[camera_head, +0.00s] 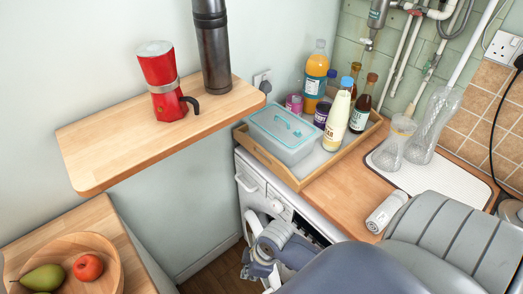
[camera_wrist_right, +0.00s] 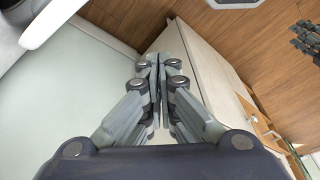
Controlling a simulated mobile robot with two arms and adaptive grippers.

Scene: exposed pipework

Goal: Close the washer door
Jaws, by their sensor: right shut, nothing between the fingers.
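The white washer (camera_head: 262,192) stands under the wooden counter in the head view, with its drawer handle and dial showing. My right arm and gripper (camera_head: 258,268) cover most of its lower front. A dark gap shows beside the arm, and I cannot make out clearly how far the door is open. In the right wrist view, my right gripper (camera_wrist_right: 155,62) is shut with its fingers together and nothing between them. A white curved piece (camera_wrist_right: 42,22) shows at the upper left there; I cannot tell whether it is the door. My left gripper is not in view.
A wooden shelf (camera_head: 150,140) with a red moka pot (camera_head: 163,80) and a dark flask (camera_head: 212,45) juts out at left. A tray (camera_head: 268,168) with bottles and a box stands above the washer. A fruit bowl (camera_head: 112,262) is at lower left. Floor shows left of the washer.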

